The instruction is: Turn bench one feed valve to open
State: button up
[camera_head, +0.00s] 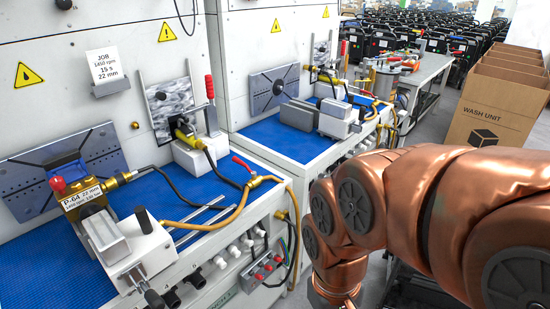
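The near bench (195,272) has a blue mat and a brass valve (262,181) near its right front edge. The valve has a red lever (243,164), which slants up and left from the valve body. A yellow hose (237,212) leads from the valve along the bench front. I cannot read a bench number, so I cannot tell for sure that this is bench one's feed valve. My copper-coloured arm fills the lower right, to the right of the valve and apart from it. My gripper is not in view; the arm runs out of the bottom edge.
A pump labelled P-64 (88,195) sits in a clamp on the near bench. A red upright handle (209,87) stands behind the valve. A second similar bench (285,132) stands beyond.

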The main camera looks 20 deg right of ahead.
aim_at(235, 159)
jog(key=k, duration=0.4)
jog(key=z, duration=0.55)
jog(key=i, duration=1.05)
jog(key=u, duration=0.55)
jog(key=i, duration=0.45)
jog(key=u, duration=0.35)
